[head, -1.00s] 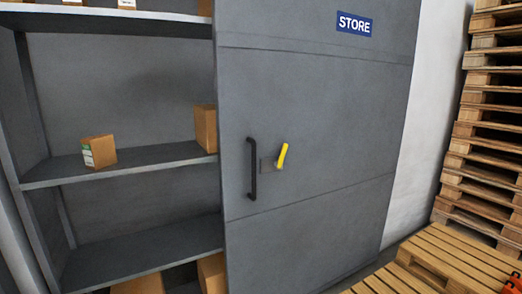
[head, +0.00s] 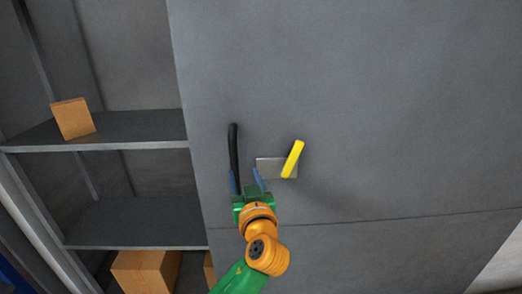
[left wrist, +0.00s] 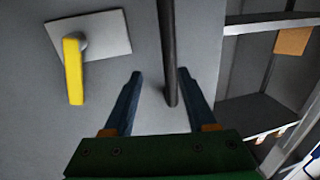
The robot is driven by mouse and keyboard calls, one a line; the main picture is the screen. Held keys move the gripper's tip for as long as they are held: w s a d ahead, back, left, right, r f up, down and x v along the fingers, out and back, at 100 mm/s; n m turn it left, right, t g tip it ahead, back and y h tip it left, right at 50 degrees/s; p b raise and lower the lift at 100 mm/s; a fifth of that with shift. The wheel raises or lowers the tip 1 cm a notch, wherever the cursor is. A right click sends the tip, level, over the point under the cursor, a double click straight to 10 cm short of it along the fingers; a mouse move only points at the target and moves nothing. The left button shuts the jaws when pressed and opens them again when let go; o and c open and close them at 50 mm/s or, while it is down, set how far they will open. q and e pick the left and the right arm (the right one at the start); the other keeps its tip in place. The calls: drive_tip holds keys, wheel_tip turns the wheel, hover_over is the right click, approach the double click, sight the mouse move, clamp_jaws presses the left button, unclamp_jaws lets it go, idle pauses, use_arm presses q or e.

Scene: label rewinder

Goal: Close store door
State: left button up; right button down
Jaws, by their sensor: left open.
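The grey store door (head: 380,120) fills the middle and right of the head view, with open shelving uncovered to its left. Its upright black bar handle (head: 233,150) stands near the door's left edge. A yellow lever (head: 293,159) on a metal plate is right of the handle. My left gripper (head: 247,180) is open at the handle's lower part. In the left wrist view, the handle (left wrist: 168,50) runs between the open fingers of the left gripper (left wrist: 160,85), closer to the right-hand finger. I cannot tell whether they touch. My right gripper is out of view.
The shelves (head: 130,125) at the left hold a small cardboard box (head: 73,118) and a larger box (head: 146,272) low down. The door face right of the lever is clear. A pale wall or floor area shows at the lower right corner.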

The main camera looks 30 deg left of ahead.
sight(232, 163)
use_arm(q)
drive_tip(key=w+a+p, duration=0.1)
drive_tip(key=a, duration=0.1)
drive_tip(key=w+a, duration=0.1)
drive_tip(key=a, duration=0.1)
drive_tip(key=w+a+r+p, duration=0.1)
drive_tip(key=shift+a+p, duration=0.3)
drive_tip(key=shift+a, duration=0.1)
drive_tip(key=shift+w+f, duration=0.2)
drive_tip(key=shift+w, duration=0.05)
drive_tip(key=shift+w+d+f, duration=0.1)
drive_tip(key=shift+w+d, duration=0.1)
drive_tip(key=shift+w, duration=0.05)
drive_tip(key=shift+s+a, duration=0.1)
drive_tip(key=shift+s, duration=0.05)
clamp_jaws()
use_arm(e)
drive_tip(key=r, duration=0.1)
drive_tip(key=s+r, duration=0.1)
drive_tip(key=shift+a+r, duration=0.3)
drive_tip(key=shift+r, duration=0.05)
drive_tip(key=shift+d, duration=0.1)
